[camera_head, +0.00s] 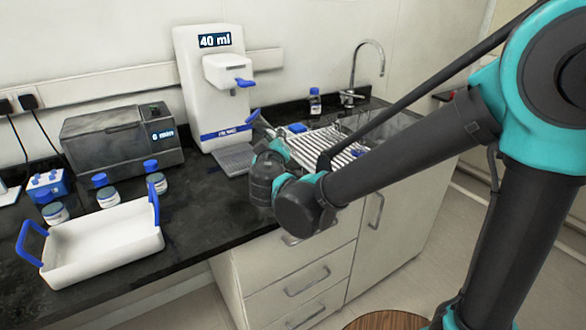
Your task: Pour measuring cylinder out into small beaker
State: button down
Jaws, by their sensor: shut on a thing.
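My gripper (271,147) is over the counter in front of the white dispenser, with its fingers mostly hidden by my own wrist. A slim tilted thing with a blue end, which looks like the measuring cylinder (256,118), sticks out beyond it to the upper left. The gripper is shut on it. Its contents cannot be made out. I cannot make out the small beaker; my arm and wrist cover part of the counter there.
The white dispenser (206,100) reads "40 ml". A grey device (112,140) reads "6 min". A white tray (105,243) with blue handles stands front left, with blue-capped jars (108,197) behind it. A ribbed drainer (312,147), sink tap (372,62) and small bottle (315,103) are at right.

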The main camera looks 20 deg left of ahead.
jog(key=shift+s+a+f+n, duration=0.1)
jog(key=shift+a+f+n, duration=0.15)
jog(key=shift+a+n, duration=0.25)
jog(key=shift+s+a+f+n, duration=0.1)
jog(key=shift+a+f+n, duration=0.2)
jog(key=shift+n, duration=0.4)
jog(key=shift+h, duration=0.3)
jog(key=shift+a+f, duration=0.1)
